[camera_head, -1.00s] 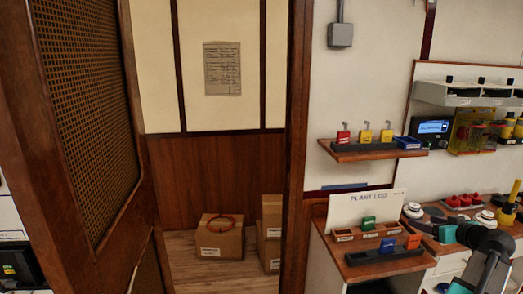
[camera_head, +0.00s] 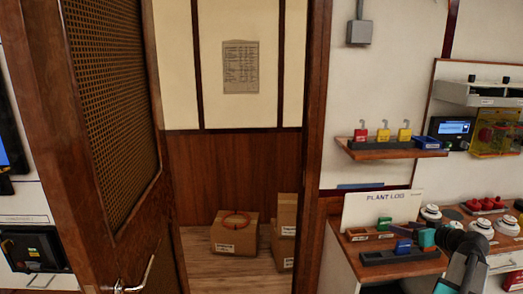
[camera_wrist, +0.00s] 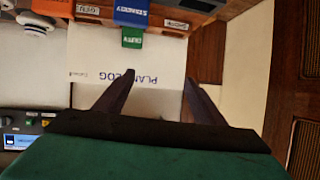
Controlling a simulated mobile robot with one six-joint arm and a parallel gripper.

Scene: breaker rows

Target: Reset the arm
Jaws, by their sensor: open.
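Beyond the fingers is the white "PLANT LOG" board (camera_wrist: 150,60). It also shows in the head view (camera_head: 375,205). A green tag (camera_wrist: 132,38) and a blue "STANDBY" tag (camera_wrist: 131,13) sit above the fingers in the wrist view.
A small shelf (camera_head: 385,152) on the wall holds a red and two yellow padlocks. A low dark rack (camera_head: 402,257) stands on the bench. Red and white knobs (camera_head: 480,226) lie to the right. An open doorway shows cardboard boxes (camera_head: 236,236) on the floor. A wooden door (camera_head: 100,130) stands at left.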

